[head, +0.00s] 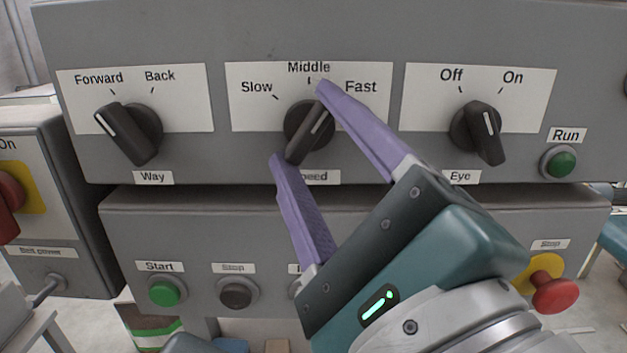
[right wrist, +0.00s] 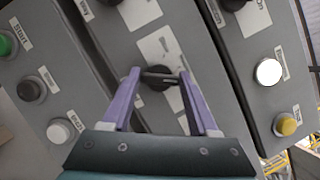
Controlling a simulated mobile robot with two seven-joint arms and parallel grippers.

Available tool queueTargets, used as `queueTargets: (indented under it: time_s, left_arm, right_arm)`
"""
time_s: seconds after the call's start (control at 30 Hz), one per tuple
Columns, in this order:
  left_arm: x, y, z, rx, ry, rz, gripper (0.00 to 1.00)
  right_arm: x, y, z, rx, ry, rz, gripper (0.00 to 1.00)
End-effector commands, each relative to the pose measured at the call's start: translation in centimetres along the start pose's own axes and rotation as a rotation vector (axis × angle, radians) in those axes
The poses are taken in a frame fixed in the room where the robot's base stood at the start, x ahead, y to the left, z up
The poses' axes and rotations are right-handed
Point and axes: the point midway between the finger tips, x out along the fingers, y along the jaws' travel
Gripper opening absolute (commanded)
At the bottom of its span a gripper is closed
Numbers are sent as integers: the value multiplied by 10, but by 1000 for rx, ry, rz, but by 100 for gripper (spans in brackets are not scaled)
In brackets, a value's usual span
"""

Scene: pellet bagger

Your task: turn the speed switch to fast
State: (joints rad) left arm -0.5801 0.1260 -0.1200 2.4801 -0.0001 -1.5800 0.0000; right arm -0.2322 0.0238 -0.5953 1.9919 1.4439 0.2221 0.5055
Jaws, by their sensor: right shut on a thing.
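The speed switch (head: 306,131) is a black rotary knob on a white plate marked Slow, Middle and Fast. Its white pointer line leans to the upper right, between the Middle and Fast marks. My right gripper (head: 300,123) is shut on its handle, one purple finger at the upper end and one at the lower end. In the right wrist view the knob (right wrist: 160,77) sits between the fingertips of my right gripper (right wrist: 159,76). A finger partly covers the Speed label (head: 316,177). My left gripper is not in view.
The way switch (head: 130,133) is on the left and the eye switch (head: 477,131) on the right. A green Run button (head: 560,162) is at far right. Below are a green Start button (head: 164,292), a dark Stop button (head: 236,293) and a red stop button (head: 555,292).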

Motion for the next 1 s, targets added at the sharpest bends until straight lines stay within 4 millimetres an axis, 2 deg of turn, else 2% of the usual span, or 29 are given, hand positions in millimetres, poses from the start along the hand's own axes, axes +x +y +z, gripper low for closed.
queueTargets:
  time_s: [0.03, 0.1, 0.4, 1.0]
  left_arm:
    - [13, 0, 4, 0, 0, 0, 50]
    - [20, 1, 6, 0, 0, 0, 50]
    - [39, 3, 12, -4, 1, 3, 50]
    - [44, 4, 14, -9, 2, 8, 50]
  right_arm:
    - [-1, 5, -4, 36, 3, -19, 4]
    - [-1, 5, -4, 85, 4, -38, 4]
    - [0, 4, -2, 234, 4, -98, 4]
    - [0, 2, -1, 292, 6, -119, 4]
